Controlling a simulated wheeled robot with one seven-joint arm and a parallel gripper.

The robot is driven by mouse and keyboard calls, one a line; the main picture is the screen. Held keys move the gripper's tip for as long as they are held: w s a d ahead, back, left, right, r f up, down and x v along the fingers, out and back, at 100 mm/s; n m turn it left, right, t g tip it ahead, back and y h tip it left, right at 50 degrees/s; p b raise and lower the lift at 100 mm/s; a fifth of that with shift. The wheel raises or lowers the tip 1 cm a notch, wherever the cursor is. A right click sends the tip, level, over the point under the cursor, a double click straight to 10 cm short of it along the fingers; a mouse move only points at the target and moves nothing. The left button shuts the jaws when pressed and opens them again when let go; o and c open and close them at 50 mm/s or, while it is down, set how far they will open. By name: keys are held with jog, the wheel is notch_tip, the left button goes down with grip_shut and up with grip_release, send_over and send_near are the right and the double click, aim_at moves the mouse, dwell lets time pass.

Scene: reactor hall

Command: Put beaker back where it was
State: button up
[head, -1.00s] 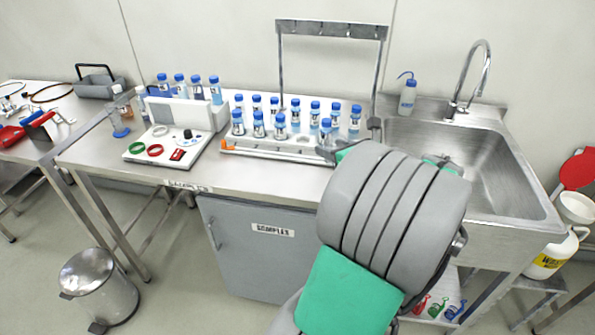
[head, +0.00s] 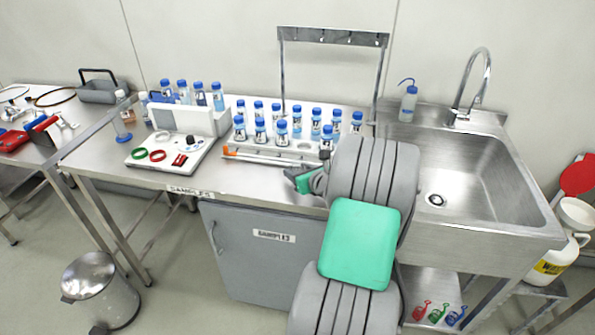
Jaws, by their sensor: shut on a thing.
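My gripper (head: 297,180) is at the left of my raised arm, over the worktop's front edge, in front of the bottle rack. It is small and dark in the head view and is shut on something. The held thing is mostly hidden by the gripper and arm, and I cannot make out its shape. I cannot pick out a beaker for certain. My arm covers the rack's right end.
The steel sink (head: 470,185) at right looks empty, with a tap (head: 478,85) and a wash bottle (head: 408,102) behind it. A metal frame (head: 333,36) rises behind the rack. Worktop (head: 235,178) before the rack is clear.

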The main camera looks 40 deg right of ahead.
jog(key=shift+f, duration=0.1)
jog(key=o, duration=1.4)
jog(key=shift+o, duration=0.2)
